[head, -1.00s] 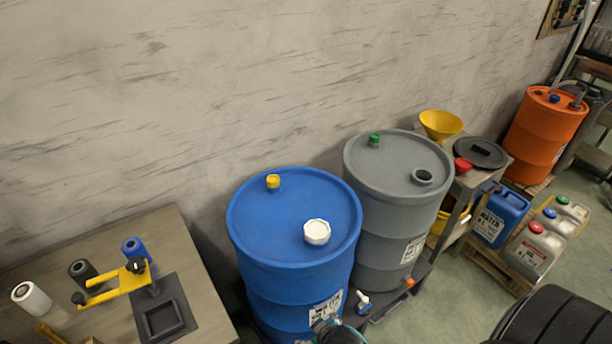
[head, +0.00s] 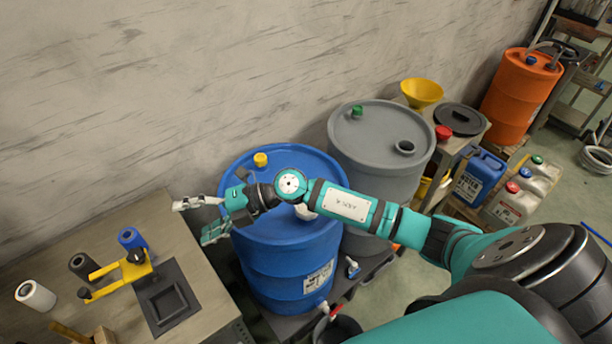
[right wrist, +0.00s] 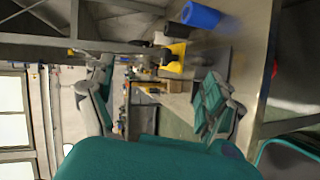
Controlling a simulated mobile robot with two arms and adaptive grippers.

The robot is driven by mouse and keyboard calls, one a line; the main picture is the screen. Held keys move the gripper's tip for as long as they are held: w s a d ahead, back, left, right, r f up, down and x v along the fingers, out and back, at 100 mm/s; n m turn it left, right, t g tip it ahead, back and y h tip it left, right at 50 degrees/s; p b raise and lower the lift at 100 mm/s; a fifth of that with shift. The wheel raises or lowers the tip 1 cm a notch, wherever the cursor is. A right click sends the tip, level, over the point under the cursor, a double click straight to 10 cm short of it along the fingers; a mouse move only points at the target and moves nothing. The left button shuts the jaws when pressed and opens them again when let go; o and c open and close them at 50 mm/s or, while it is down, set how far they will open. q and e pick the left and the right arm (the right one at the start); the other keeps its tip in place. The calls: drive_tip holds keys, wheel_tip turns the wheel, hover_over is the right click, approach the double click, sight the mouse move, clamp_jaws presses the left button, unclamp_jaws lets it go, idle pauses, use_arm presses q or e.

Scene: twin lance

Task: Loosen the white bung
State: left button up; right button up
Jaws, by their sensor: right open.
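The blue drum (head: 290,262) stands upright against the wall. Its white bung (head: 305,212) is mostly hidden behind my right arm; only a small part shows below the forearm. A small yellow cap (head: 260,159) shows on the drum's far rim. My right arm reaches across the drum from the right. My right gripper (head: 194,221) is open and empty, past the drum's left side, with its fingers pointing left, away from the bung. Its spread fingers also show in the right wrist view (right wrist: 152,98). My left gripper is not in view.
A grey drum (head: 368,165) stands close on the right of the blue one. A workbench (head: 100,245) on the left holds a yellow-handled tool (head: 125,270) and several rolls. A black bucket (head: 340,330) is on the floor in front. The wall closes off the back.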

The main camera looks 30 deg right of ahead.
drive_tip(key=d+f+n+g+h+p, duration=0.1)
drive_tip(key=d+f+g+h, duration=0.15)
drive_tip(key=d+h, duration=0.8)
drive_tip(key=d+f+n+g+h, duration=0.1)
drive_tip(key=d+f+g+h, duration=0.15)
drive_tip(key=d, duration=1.45)
drive_tip(key=shift+g+h, duration=0.3)
drive_tip(key=shift+h, duration=0.1)
wheel_tip(320, 180, down, 10)
drive_tip(key=b, duration=0.7)
drive_tip(key=shift+d, duration=0.1)
